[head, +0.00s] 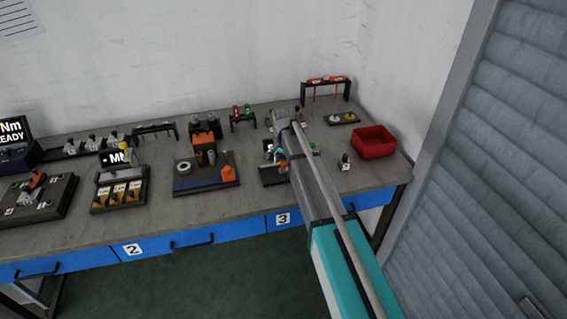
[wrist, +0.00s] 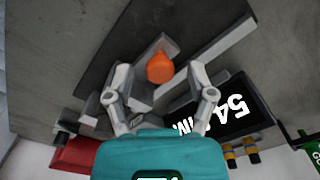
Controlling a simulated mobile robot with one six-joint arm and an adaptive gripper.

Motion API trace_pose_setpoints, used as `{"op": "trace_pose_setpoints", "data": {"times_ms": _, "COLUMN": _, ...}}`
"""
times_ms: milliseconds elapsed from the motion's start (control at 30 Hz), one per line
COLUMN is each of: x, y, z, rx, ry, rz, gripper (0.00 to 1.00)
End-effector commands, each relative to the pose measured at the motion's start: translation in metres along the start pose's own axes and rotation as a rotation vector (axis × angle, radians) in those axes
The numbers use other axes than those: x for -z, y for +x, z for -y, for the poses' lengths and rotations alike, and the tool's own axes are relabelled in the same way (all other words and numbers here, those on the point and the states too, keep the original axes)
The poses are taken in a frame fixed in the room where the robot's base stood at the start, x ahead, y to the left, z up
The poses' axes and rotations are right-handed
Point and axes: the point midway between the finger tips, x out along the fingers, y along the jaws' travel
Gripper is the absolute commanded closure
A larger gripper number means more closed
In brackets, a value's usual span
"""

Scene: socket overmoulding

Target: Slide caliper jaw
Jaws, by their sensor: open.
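The caliper shows in the wrist view as grey metal bars on a dark base (wrist: 110,45), with a black display (wrist: 235,118) reading partly "54" and letters cut off by my finger. A round orange knob (wrist: 160,67) stands among the bars. My gripper (wrist: 160,75) is open, with one finger on each side of the knob. I cannot tell whether either finger touches it. In the head view my arm covers most of this station, and only part of its dark base (head: 272,178) shows.
In the head view a red bin (head: 375,142) stands to the right, with a small part (head: 345,162) beside it. A rack with red-handled tools (head: 326,80) is behind. A block-and-cup fixture (head: 206,172) stands to the left. Grey tabletop is clear near the front edge.

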Motion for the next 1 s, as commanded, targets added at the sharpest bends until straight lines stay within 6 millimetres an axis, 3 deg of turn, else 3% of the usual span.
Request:
{"op": "trace_pose_setpoints", "data": {"times_ms": 67, "x": 0.0000, "y": -0.0001, "z": 0.0000, "rx": 0.000, "ry": 0.000, "rz": 0.000, "gripper": 0.35}}
{"op": "trace_pose_setpoints", "data": {"times_ms": 400, "x": 0.0000, "y": 0.0000, "z": 0.0000, "rx": 0.000, "ry": 0.000, "rz": 0.000, "gripper": 0.98}}
{"op": "trace_pose_setpoints", "data": {"times_ms": 1000, "x": -0.0084, "y": 0.0001, "z": 0.0084, "rx": 0.003, "ry": -0.001, "rz": 0.003, "gripper": 1.00}}
